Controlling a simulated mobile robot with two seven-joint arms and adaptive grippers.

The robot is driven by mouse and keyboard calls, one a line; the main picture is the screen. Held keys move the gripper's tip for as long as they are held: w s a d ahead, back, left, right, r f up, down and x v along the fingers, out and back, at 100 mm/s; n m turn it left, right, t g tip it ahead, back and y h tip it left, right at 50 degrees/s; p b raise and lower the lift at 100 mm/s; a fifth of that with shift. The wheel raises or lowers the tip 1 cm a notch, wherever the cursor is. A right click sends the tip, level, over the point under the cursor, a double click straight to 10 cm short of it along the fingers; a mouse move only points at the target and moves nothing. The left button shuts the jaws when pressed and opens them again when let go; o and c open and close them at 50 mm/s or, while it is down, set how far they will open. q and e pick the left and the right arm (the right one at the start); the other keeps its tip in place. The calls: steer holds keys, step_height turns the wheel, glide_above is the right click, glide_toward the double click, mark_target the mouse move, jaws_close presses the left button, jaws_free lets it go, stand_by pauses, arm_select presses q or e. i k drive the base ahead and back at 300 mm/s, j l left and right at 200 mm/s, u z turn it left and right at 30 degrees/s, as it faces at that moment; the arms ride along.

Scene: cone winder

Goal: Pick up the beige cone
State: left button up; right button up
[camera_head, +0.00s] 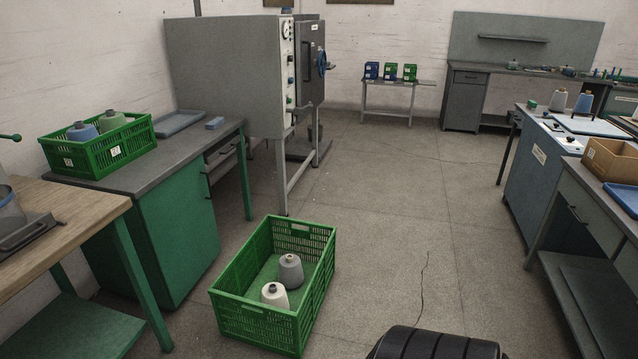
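A pale, cream-to-beige cone (275,296) stands upright in the near part of a green slatted crate (322,272) on the floor. A grey cone (290,270) stands just behind it in the same crate, slightly to the right. Neither of my grippers shows in the head view.
A green-fronted bench (170,228) at left carries another green crate (97,170) with a blue cone (82,132) and a grey-green cone (112,121). A grey cabinet machine (225,75) stands behind. Benches line the right. The floor (390,225) between is clear.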

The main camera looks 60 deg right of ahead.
mark_target(274, 294)
steer(key=z, duration=1.7)
steer(key=i+j, duration=0.05)
